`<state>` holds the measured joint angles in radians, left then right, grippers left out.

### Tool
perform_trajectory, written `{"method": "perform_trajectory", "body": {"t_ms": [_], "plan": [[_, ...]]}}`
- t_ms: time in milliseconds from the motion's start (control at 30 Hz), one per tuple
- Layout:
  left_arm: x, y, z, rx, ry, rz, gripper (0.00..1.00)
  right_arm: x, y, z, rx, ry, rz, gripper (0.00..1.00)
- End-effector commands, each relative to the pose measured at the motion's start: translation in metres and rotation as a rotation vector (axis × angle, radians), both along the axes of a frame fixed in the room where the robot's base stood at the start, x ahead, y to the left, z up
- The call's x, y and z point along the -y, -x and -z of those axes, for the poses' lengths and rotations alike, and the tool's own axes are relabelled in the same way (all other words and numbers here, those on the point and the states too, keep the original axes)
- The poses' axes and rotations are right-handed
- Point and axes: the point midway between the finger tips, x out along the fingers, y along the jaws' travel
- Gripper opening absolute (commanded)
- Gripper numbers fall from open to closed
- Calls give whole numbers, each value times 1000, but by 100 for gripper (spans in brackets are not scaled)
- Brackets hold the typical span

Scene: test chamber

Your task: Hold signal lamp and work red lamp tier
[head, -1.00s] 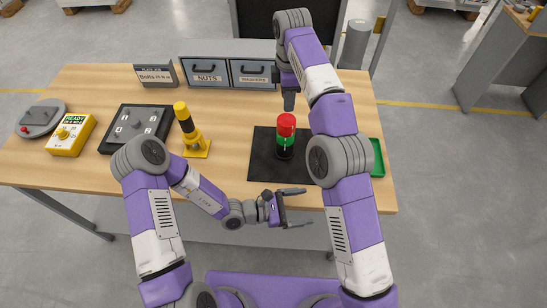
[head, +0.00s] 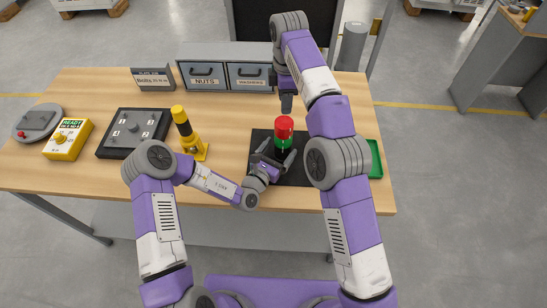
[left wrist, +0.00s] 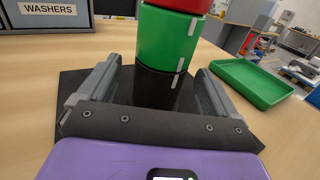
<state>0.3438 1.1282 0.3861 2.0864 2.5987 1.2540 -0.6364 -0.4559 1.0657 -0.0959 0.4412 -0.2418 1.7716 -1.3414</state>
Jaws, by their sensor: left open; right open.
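The signal lamp stands upright on a black mat (head: 258,138). Its red tier (head: 284,123) is on top, with a green tier (head: 283,142) under it and a black base (left wrist: 158,87) below. My left gripper (head: 278,160) is open, low at the front of the lamp. In the left wrist view its two fingers (left wrist: 155,90) lie left and right of the black base, with gaps on both sides. The top of the red tier is cut off there. My right gripper (head: 287,103) is open above and behind the lamp, pointing down; its fingertips show only partly.
A green tray (head: 375,158) lies to the right of the mat. A yellow-and-black post (head: 186,130), a grey switch panel (head: 132,130) and a yellow box (head: 68,138) stand to the left. Drawers marked nuts and washers (head: 225,76) line the back.

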Motion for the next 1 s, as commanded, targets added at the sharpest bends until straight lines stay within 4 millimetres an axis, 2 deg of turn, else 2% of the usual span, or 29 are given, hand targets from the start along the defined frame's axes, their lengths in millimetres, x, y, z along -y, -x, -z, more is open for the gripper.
{"method": "perform_trajectory", "body": {"t_ms": [200, 567, 1000], "plan": [[12, -21, 0, 0, 1, 2, 92, 0, 0, 0, 0, 0, 0, 43], [14, -25, 0, -1, 2, 2, 90, 0, 0, 0, 0, 0, 0, 43], [14, -25, 0, 0, 1, 3, 23, 0, 0, 0, 0, 0, 0, 43]]}}
